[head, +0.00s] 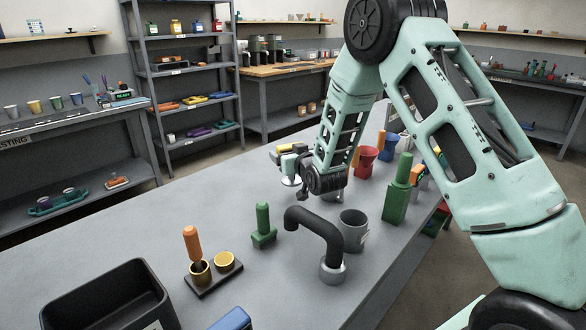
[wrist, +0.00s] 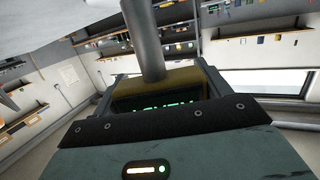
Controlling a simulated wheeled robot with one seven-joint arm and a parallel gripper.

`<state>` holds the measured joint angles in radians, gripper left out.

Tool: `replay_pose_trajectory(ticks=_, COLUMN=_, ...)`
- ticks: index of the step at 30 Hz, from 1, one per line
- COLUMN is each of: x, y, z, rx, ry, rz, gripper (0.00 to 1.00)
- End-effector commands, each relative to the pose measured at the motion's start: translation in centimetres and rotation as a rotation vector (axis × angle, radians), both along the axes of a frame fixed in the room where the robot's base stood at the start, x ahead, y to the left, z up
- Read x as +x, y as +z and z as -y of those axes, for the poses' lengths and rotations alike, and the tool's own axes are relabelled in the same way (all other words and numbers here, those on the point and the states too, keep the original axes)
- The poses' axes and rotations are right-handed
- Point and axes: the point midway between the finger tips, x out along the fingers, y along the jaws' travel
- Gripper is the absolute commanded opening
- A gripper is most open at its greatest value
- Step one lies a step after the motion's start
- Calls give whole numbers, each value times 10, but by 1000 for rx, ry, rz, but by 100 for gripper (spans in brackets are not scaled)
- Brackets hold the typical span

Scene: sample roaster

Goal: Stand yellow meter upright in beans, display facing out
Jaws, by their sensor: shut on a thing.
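My gripper (wrist: 160,82) is shut on the yellow meter (wrist: 182,75) in the wrist view, with a finger at each side of it. The meter's dark display with green characters faces the wrist camera, and the characters are only partly readable. A thick grey rod (wrist: 147,38) runs from the meter to the top of that view.
On the grey table (head: 150,245) stand a black bent pipe (head: 318,228), a green handled block (head: 263,224), a tall green block (head: 398,190), a dark tray with brass cups (head: 222,276) and a black bin (head: 106,300). The left-middle table is clear.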

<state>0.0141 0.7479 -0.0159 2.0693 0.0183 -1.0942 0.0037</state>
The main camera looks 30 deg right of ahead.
Motion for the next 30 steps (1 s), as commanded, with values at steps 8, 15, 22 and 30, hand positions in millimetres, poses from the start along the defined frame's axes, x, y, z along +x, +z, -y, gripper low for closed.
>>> replay_pose_trajectory(ticks=8, x=0, y=-35, z=0, rx=0, ry=0, rz=0, gripper=34)
replay_pose_trajectory(ticks=15, x=0, y=-44, z=0, rx=0, ry=0, rz=4, gripper=34)
replay_pose_trajectory(ticks=22, x=0, y=-48, z=0, rx=0, ry=0, rz=3, gripper=34)
replay_pose_trajectory(ticks=30, x=0, y=-47, z=0, rx=0, ry=0, rz=2, gripper=98)
